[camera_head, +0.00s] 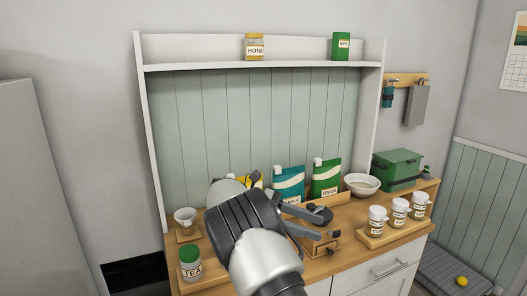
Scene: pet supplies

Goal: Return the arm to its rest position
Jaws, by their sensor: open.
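My arm reaches up from the bottom middle of the head view, over the wooden counter (213,268). My gripper (316,226) points right, with its dark fingers apart and nothing seen between them. It is in front of a small wooden drawer box (318,245), and I cannot tell whether it touches the box. The arm hides part of the counter and some items behind it.
A tea jar (190,264) and a white cup (185,216) stand left of the arm. Teal (288,184) and green (325,178) pouches stand behind. A bowl (362,184), several labelled canisters (377,221) and a green box (397,169) are at the right. A shelf (200,67) runs above.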

